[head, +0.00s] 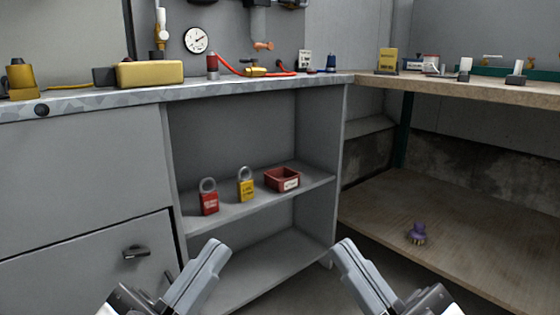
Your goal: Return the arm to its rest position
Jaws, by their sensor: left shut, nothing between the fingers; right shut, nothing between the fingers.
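My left gripper (205,274) is low in the head view, left of centre, with its grey fingers pointing up and to the right. It is shut and empty. My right gripper (360,274) is low in the view, right of centre, with its fingers pointing up and to the left. It is shut and empty too. Both stand in front of the open shelf unit and appear to touch nothing. My arms behind them are mostly below the picture's edge.
A red padlock (209,203), a yellow padlock (246,188) and a red tray (282,179) sit on the middle shelf. The grey counter (130,97) above carries tools. A wooden bench (480,89) stands at right, with a purple brush (417,233) on its lower shelf. A drawer handle (135,251) juts out at left.

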